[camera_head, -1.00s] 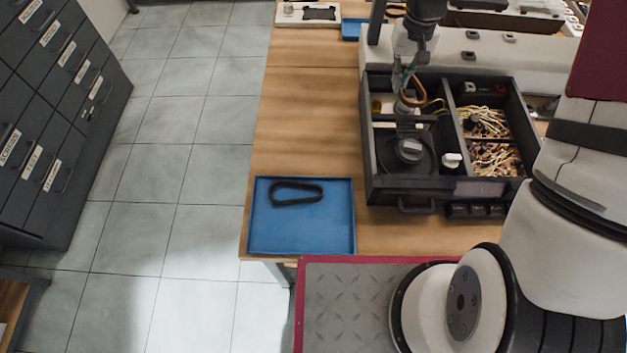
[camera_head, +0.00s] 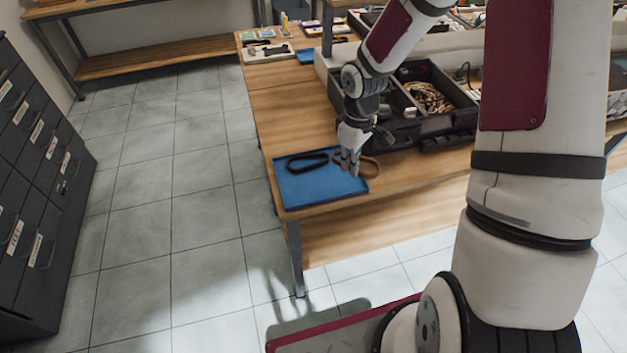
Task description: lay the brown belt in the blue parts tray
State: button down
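The blue parts tray (camera_head: 318,194) lies on the near end of the wooden table, with a black belt (camera_head: 307,163) lying in its left part. My gripper (camera_head: 350,172) points down over the tray's right side. It appears shut on the brown belt (camera_head: 371,168), a loop that shows on both sides of the fingers. The belt's right end reaches past the tray's right edge in the picture. I cannot tell how high the belt is above the tray, and the fingers hide part of it.
A dark compartment box (camera_head: 400,125) with wires (camera_head: 428,97) stands just behind and right of the tray. Dark drawer cabinets (camera_head: 45,190) stand at the left. The tiled floor between is clear. Small items lie at the table's far end.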

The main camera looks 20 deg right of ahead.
jog(key=s+d+f+n, duration=0.1)
jog(key=s+f+n, duration=0.2)
jog(key=s+n, duration=0.5)
send_over(318, 186)
notch_tip(318, 186, down, 2)
jog(key=shift+s+n+b, duration=0.1)
jog(key=shift+n+b, duration=0.2)
jog(key=shift+n, duration=0.1)
jog(key=shift+f+p, duration=0.3)
jog(key=shift+f, duration=1.45)
jog(key=shift+f, duration=0.15)
jog(key=c, duration=1.8)
grip_release()
